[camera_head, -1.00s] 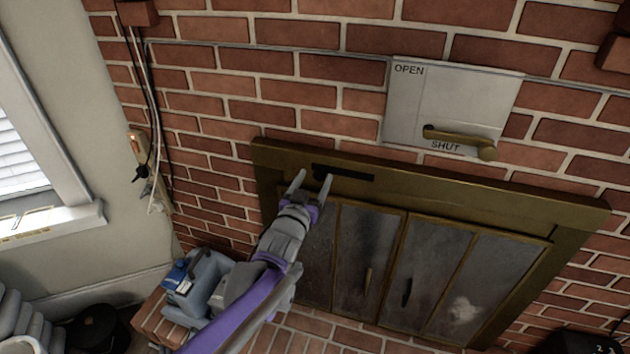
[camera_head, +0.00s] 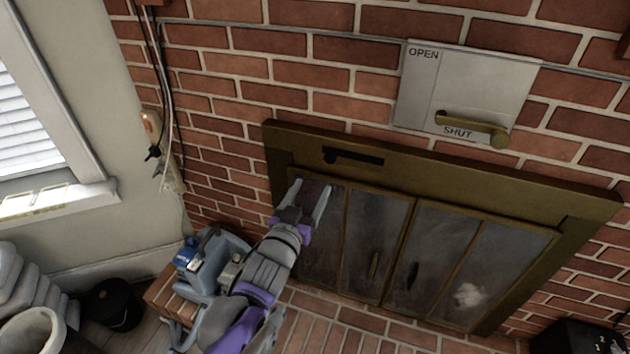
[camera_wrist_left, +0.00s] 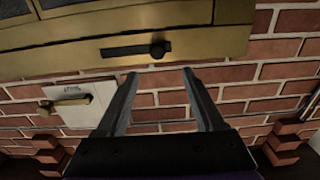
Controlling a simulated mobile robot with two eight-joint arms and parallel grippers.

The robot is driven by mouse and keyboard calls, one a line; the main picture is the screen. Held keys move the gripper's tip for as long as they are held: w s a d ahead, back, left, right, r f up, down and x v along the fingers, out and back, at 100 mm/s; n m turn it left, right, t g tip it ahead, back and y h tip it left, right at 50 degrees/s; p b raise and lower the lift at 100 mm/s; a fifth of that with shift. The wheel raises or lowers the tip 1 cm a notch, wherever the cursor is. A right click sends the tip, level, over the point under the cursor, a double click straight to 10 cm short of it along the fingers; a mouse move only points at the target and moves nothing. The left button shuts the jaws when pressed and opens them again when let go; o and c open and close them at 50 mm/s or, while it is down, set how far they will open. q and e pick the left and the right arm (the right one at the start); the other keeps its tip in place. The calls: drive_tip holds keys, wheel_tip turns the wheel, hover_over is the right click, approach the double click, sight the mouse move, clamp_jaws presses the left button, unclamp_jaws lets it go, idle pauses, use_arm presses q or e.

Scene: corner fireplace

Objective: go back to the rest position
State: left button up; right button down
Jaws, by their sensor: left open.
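My left gripper (camera_head: 309,194) is open and empty in the head view, in front of the upper left of the fireplace doors. It is below the black slider (camera_head: 353,157) in the brass frame. In the left wrist view, its two fingers (camera_wrist_left: 160,80) are spread apart with nothing between them, and the slider (camera_wrist_left: 136,51) shows beyond them. My right gripper is not in view.
The brass-framed fireplace (camera_head: 590,203) has closed glass doors (camera_head: 375,240). Above it, a plate marked OPEN and SHUT (camera_head: 468,85) carries a brass handle (camera_head: 470,126) beside SHUT. A blue-grey device (camera_head: 213,262) sits low left near my arm. A black bin (camera_head: 112,304) stands further left.

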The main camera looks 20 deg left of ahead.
use_arm(q)
drive_tip(key=shift+s, duration=0.1)
idle(0.4)
drive_tip(key=s+f+g+p, duration=0.2)
drive_tip(key=s+g+p, duration=0.3)
drive_tip(key=s, duration=0.6)
drive_tip(key=s+f+g+p, duration=0.3)
drive_tip(key=s+g+p, duration=0.2)
drive_tip(key=s, duration=0.7)
drive_tip(key=g, duration=0.2)
drive_tip(key=shift+s+d+f+g+y+p, duration=0.15)
drive_tip(key=shift+s+f+g+y+p, duration=0.15)
drive_tip(key=shift+f+p, duration=0.1)
drive_tip(key=shift+w+r, duration=0.1)
idle(1.1)
